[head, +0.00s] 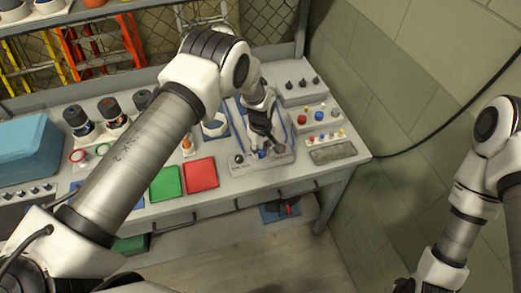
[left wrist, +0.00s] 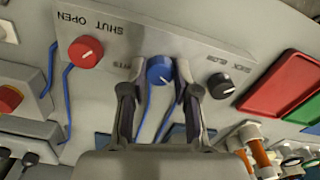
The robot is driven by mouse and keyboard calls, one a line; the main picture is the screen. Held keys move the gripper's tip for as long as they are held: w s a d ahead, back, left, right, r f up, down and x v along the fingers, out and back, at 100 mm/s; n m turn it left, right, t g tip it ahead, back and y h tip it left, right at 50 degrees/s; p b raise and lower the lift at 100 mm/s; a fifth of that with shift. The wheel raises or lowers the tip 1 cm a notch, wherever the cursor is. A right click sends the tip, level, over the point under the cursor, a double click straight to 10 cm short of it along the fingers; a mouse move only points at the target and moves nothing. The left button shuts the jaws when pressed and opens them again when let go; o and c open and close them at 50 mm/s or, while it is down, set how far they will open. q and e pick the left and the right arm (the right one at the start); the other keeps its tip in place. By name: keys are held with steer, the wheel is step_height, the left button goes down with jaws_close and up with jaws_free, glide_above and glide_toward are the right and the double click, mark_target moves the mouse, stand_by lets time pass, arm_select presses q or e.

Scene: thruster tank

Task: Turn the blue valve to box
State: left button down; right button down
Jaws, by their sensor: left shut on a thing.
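The blue valve (left wrist: 160,70) is a round knob with a white pointer mark on a grey panel (left wrist: 115,42). My left gripper (left wrist: 156,80) has one finger on each side of the knob and is shut on it. In the head view my left gripper (head: 262,148) reaches down to the panel at the front right of the bench and mostly hides the knob. The label by the blue valve is partly hidden by a finger, and I cannot read "box" on it. Of my right gripper only a dark part (head: 404,286) shows at the bottom edge.
On the same panel are a red knob (left wrist: 85,52) marked SHUT OPEN and a black knob (left wrist: 220,85) marked SUCK BLOW. Red (head: 201,175) and green (head: 166,183) trays lie left of the panel. Blue hoses run close by.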

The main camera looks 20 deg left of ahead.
arm_select(q)
steer(key=shift+f, duration=0.1)
steer(key=shift+f+m+b, duration=0.15)
steer(key=shift+m+b, duration=0.65)
steer(key=shift+b, duration=0.15)
steer(key=m+b, duration=0.2)
steer(key=m, duration=0.1)
steer(key=m+b, duration=0.2)
steer(key=m, duration=0.2)
steer(key=shift+s+m+b, duration=0.1)
steer(key=shift+m+b, duration=0.35)
steer(key=shift+m, duration=1.05)
